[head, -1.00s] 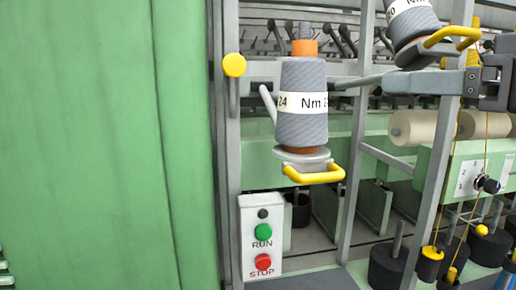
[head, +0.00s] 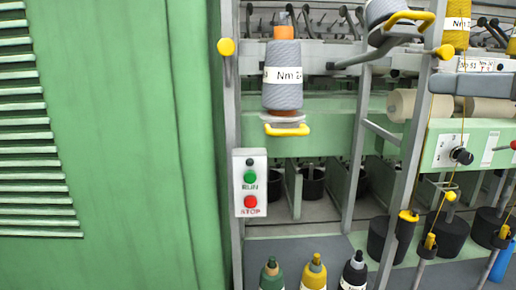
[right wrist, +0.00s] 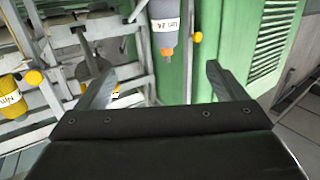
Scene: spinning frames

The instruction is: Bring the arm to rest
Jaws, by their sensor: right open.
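My right gripper (right wrist: 160,68) is open and empty in the right wrist view, with its two grey fingers wide apart. Beyond the gap between them is a grey yarn bobbin (right wrist: 163,12) with an orange tip, apart from the fingers. The wrist view shows it tip-down. In the head view the same kind of bobbin (head: 283,92), labelled Nm, stands upright on its holder with a yellow handle (head: 287,130). A grey block at the right edge of the head view may be part of my right arm; I cannot tell. My left gripper is not in view.
A tall green panel (head: 120,130) fills the left. A RUN/STOP box (head: 250,183) hangs on the frame post. Green, yellow and black cones (head: 314,272) stand at the bottom. Black cans (head: 452,236) stand at lower right.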

